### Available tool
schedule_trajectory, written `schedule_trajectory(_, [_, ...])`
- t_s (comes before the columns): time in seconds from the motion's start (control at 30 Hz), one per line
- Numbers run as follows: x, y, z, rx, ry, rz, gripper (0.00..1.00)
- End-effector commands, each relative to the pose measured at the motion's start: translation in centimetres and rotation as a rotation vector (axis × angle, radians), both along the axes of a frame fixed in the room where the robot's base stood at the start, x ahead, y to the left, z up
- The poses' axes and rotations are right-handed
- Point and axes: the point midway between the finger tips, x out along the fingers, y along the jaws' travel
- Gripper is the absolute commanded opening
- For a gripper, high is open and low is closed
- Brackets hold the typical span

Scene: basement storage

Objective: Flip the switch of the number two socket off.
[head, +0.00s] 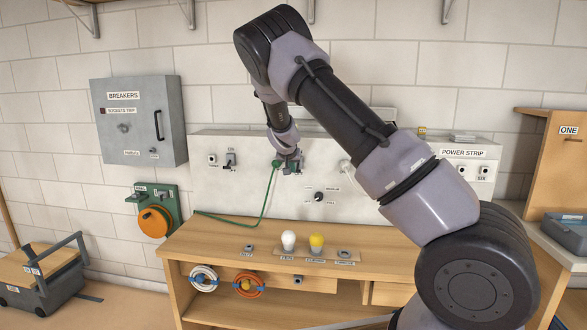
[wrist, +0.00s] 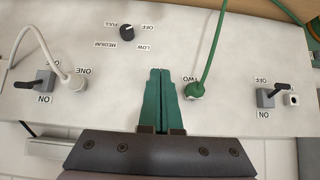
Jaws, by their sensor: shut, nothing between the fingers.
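In the wrist view, which is upside down, the green plug (wrist: 195,91) sits in the socket labelled TWO on the pale panel. A grey switch (wrist: 265,97) with a black lever is farther right, between OFF and ON labels. In the head view this switch (head: 231,159) is left of the green plug (head: 276,163). My gripper (wrist: 160,72) has its green fingers shut and empty, beside the plug and apart from the switch. In the head view my gripper (head: 291,166) is in front of the panel.
A white plug (wrist: 76,81) in socket ONE and another switch (wrist: 45,80) are on the opposite side. A dial (head: 319,196) is below my gripper. Bulbs (head: 317,242) stand on the bench (head: 215,232). The green cord (head: 264,205) hangs from the plug.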

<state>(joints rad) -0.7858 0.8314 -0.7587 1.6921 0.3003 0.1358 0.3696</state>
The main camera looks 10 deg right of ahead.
Motion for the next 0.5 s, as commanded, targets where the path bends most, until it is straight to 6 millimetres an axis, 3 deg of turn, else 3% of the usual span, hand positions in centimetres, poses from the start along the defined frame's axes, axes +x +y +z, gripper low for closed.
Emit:
schedule_trajectory(0.2, [-2.2,0.7,0.3,0.000,0.000,0.000,0.00])
schedule_trajectory(0.5, [-2.4,0.8,0.4,0.000,-0.001,0.000,0.00])
